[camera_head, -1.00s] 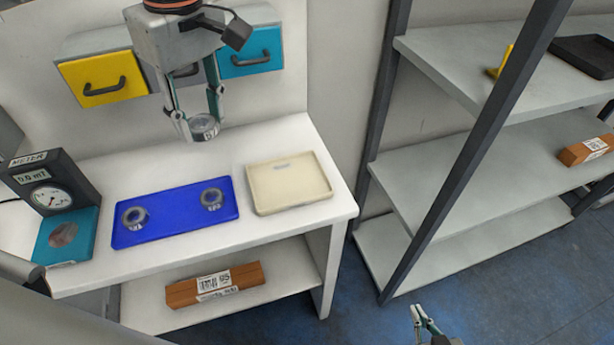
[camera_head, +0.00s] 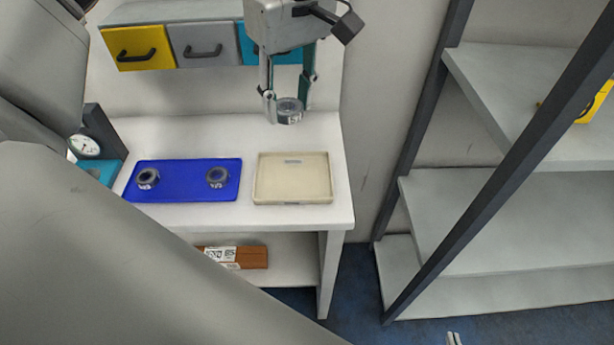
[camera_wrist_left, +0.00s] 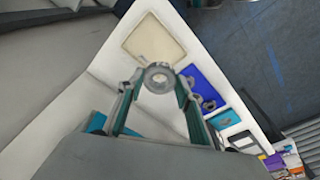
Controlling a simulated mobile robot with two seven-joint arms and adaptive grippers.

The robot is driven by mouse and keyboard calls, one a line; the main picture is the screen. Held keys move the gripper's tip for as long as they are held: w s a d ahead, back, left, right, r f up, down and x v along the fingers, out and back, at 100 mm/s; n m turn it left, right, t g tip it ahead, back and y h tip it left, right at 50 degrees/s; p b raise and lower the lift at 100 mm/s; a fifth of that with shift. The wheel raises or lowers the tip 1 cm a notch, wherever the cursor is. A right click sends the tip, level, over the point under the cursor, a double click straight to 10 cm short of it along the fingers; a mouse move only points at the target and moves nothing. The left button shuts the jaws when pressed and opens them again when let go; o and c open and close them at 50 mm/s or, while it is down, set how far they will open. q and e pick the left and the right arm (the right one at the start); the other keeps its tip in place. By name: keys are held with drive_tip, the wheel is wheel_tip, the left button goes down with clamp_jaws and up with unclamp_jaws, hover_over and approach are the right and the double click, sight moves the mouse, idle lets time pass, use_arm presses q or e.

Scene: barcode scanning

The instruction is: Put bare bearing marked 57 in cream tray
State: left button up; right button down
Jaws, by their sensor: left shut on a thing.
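My left gripper (camera_head: 289,108) is shut on a bare metal bearing (camera_head: 290,110), which it holds above the back of the white table. The bearing bears a small light label, too small to read surely. In the left wrist view the bearing (camera_wrist_left: 158,77) sits between the fingertips. The cream tray (camera_head: 293,196), shallow and empty, lies on the table below and in front of the bearing. It also shows in the left wrist view (camera_wrist_left: 135,47). Only the fingertips of my right gripper (camera_head: 453,338) show, at the bottom edge.
A blue mat (camera_head: 183,192) left of the tray holds two other bearings (camera_head: 148,179) (camera_head: 217,177). A meter (camera_head: 88,146) stands at the table's left. Drawers (camera_head: 205,48) line the back. A brown box (camera_head: 240,257) lies on the lower shelf. Shelving (camera_head: 520,215) stands right.

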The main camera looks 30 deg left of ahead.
sight(293, 189)
use_arm(q)
drive_tip(key=shift+d+f, duration=0.1)
drive_tip(key=shift+f, duration=0.05)
wheel_tip(293, 189, down, 20)
drive_tip(key=shift+r, duration=0.1)
idle(0.4)
drive_tip(key=shift+b, duration=0.3)
drive_tip(key=o, duration=1)
